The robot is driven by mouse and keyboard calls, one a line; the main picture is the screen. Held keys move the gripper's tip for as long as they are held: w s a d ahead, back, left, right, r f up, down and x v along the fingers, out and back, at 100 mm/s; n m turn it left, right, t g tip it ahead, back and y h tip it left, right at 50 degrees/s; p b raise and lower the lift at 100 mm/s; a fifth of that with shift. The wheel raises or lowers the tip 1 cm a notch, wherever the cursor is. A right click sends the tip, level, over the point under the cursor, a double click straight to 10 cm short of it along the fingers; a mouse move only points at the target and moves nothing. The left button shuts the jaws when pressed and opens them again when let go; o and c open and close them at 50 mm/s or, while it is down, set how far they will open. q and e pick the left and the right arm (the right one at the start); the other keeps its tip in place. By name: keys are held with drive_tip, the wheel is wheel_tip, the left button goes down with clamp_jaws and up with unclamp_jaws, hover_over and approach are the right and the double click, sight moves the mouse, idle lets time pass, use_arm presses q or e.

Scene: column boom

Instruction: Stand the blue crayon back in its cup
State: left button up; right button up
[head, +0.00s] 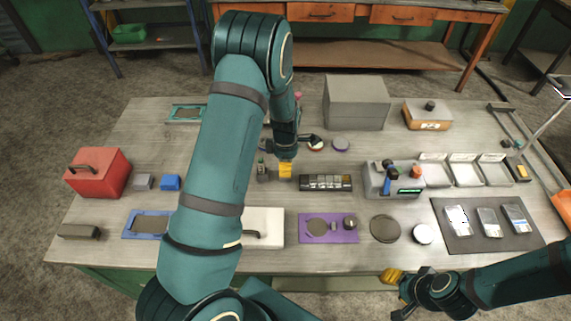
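I cannot make out a blue crayon for certain in the head view. A small dark upright holder (262,171) with a greenish top stands just left of my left gripper; it may be the cup, but it is too small to tell. My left gripper (285,171) points down at the middle of the table, its yellow fingertips close to the surface. Whether it is open or holds anything is not clear. My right gripper (391,275) is at the table's front edge, right of the middle, away from these things; its finger opening is not clear.
A black segmented strip (326,183) lies right of my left gripper.

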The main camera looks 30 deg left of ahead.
use_arm(q)
drive_tip(key=shift+r, duration=0.1)
wheel_tip(320, 180, up, 12)
drive_tip(key=shift+f, duration=0.1)
idle(0.4)
idle(0.7)
